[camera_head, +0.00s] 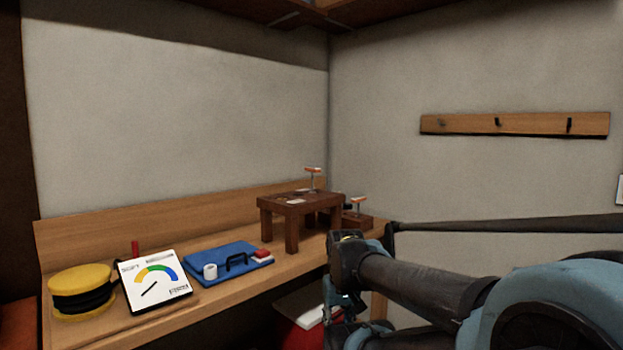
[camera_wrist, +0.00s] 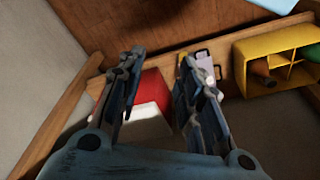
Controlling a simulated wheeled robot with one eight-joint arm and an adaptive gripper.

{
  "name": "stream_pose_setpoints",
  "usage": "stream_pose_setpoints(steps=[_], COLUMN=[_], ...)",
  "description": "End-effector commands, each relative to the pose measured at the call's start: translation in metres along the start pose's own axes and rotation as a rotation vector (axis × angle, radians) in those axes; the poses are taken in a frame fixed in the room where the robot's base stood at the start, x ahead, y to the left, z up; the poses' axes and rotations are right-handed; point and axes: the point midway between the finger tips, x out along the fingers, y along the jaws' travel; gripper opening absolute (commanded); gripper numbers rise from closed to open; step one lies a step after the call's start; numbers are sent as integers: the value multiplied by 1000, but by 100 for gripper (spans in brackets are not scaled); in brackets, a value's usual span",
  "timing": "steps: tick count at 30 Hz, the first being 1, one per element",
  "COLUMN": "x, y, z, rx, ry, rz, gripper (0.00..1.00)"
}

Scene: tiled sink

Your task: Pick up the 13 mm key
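I cannot make out a 13 mm key for certain in either view. In the wrist view, my gripper (camera_wrist: 162,66) has its two fingers spread apart, with nothing seen held between them. Small yellow (camera_wrist: 182,60) and pale lilac (camera_wrist: 205,63) pieces show beside and partly behind the right finger, too small to identify. In the head view, my gripper (camera_head: 337,293) hangs in front of the bench's right part, and its fingertips are hard to make out.
The bench (camera_head: 215,312) carries a yellow-black round object (camera_head: 80,290), a gauge card (camera_head: 154,281), a blue case (camera_head: 222,262) and a small wooden stand (camera_head: 300,207). A red box (camera_head: 292,310) shows below. A yellow divided tray (camera_wrist: 240,72) is right in the wrist view. A hook rail (camera_head: 515,124) is on the wall.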

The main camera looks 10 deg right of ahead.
Motion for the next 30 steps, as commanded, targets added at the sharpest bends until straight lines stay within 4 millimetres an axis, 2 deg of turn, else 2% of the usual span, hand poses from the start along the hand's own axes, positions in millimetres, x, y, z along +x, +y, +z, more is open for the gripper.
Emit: stream_pose_setpoints(steps=[2, 4, 8, 11, 15, 21, 30], x=[0, -11, -38, -75, -137, -218, -326], y=[0, 0, -1, -2, -1, 3, 13], z=[0, 3, -22, -57, -117, -202, -322], rx=[0, -3, -20, -43, -89, -155, -253], ry=[0, 13, 20, 31, 49, 81, 132], rz=[0, -1, -10, -21, -40, -64, -94], gripper=[43, 43, 43, 43, 43, 43, 43])
